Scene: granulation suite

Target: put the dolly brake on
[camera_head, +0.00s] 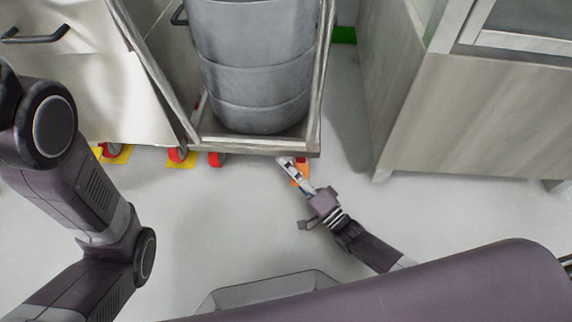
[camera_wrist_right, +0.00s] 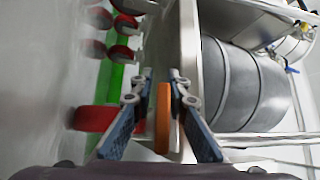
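The dolly (camera_head: 255,143) is a metal frame carrying a tall grey drum (camera_head: 250,70). An orange brake pedal (camera_head: 301,176) shows at its front right corner, partly covered by my right gripper (camera_head: 290,170). In the right wrist view the orange pedal (camera_wrist_right: 162,118) stands upright in the picture between the two fingertips of my right gripper (camera_wrist_right: 162,82). The fingers are apart, with narrow gaps seeming to show beside the pedal; contact cannot be told. My left arm shows at the left, but its gripper is out of view.
Red casters (camera_head: 216,159) stand under the dolly and its neighbour, with yellow floor patches (camera_head: 181,160) by some. A metal cabinet (camera_head: 470,115) stands to the right and another (camera_head: 75,90) to the left. The grey floor in front is clear.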

